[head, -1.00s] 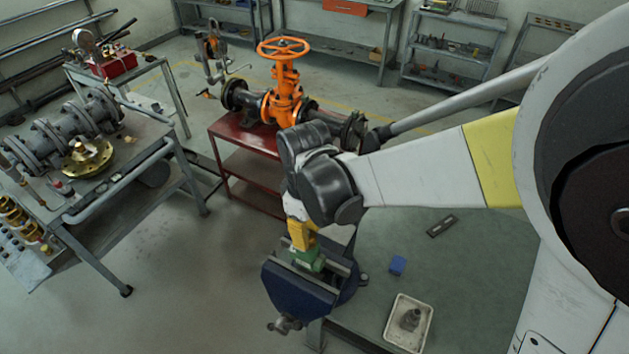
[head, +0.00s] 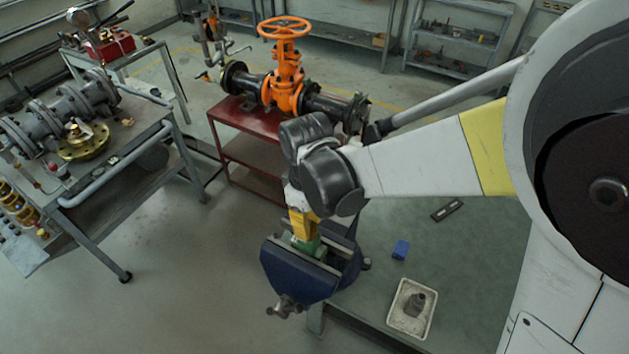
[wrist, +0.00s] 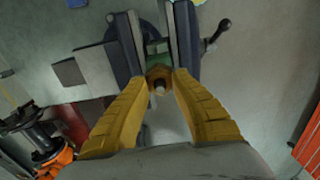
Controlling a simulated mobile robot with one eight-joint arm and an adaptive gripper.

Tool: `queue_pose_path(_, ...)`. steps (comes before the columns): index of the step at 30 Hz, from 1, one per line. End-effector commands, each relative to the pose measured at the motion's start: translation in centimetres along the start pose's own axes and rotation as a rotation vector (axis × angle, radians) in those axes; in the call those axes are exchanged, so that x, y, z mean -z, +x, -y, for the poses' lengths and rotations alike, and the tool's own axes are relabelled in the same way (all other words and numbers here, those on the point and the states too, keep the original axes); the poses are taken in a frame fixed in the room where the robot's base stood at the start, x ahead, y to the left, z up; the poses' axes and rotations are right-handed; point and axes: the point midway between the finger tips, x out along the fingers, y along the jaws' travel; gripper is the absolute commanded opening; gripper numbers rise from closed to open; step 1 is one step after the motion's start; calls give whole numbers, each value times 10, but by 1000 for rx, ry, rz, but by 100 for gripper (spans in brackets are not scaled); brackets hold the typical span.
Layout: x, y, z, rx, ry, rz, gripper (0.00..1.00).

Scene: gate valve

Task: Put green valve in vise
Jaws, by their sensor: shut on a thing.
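The green valve (head: 306,245) sits between the jaws of the blue vise (head: 290,278), partly hidden by my yellow gripper (head: 303,232) above it. In the wrist view, my gripper (wrist: 160,82) is shut on the valve's brass-coloured end, with a finger on each side. A strip of the green valve (wrist: 156,50) shows beyond that end, between the two vise jaws (wrist: 183,40). I cannot tell whether the vise jaws touch the valve.
The vise stands at the corner of a green-topped bench (head: 450,245). A blue block (head: 401,249), a flat dark tool (head: 447,209) and a white tray (head: 399,318) lie to its right. An orange gate valve (head: 285,85) stands on a red table behind.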

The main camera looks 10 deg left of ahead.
Motion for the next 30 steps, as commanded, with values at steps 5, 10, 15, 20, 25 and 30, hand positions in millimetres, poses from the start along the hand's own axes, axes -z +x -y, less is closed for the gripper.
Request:
queue_pose_path(5, 0, 12, 0, 0, 0, 0, 0)
queue_pose_path(10, 0, 21, 0, 0, 0, 0, 0)
queue_pose_path(15, 0, 29, 0, 0, 0, 0, 0)
queue_pose_path(20, 0, 33, 0, 0, 0, 0, 0)
queue_pose_path(25, 0, 34, 0, 0, 0, 0, 0)
queue_pose_path(30, 0, 34, 0, 0, 0, 0, 0)
